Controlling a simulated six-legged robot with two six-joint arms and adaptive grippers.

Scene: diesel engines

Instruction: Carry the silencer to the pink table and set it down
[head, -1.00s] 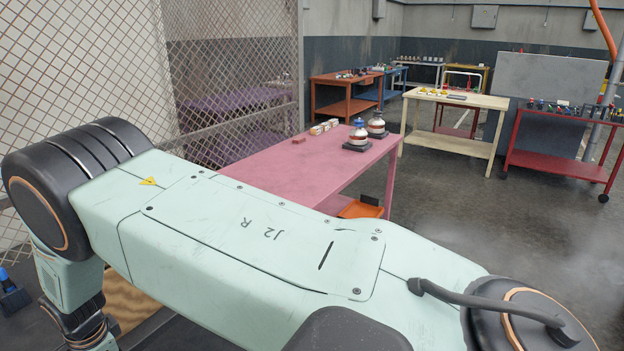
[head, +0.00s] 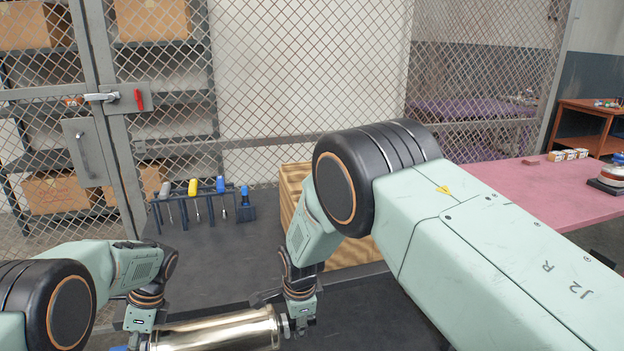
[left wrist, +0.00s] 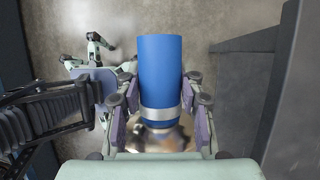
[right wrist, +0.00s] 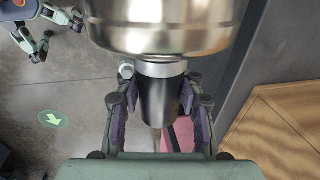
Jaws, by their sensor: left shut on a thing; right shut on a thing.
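The silencer (head: 215,331) is a shiny metal cylinder low in the head view, held level between my two arms. Its blue end pipe (left wrist: 160,75) is between the fingers of my left gripper (left wrist: 160,115) in the left wrist view. Its dark end pipe (right wrist: 160,100) is between the fingers of my right gripper (right wrist: 160,112) in the right wrist view, below the shiny body (right wrist: 165,25). My right gripper shows at the silencer's right end in the head view (head: 297,325). The pink table (head: 540,185) stands at the right, partly hidden by my right arm.
A dark bench with a rack of screwdrivers (head: 205,205) and a wooden crate (head: 290,205) lies ahead, before a mesh fence (head: 300,60). Small boxes (head: 568,155) and a dark-based item (head: 608,180) stand on the pink table. An orange table (head: 580,125) is farther back.

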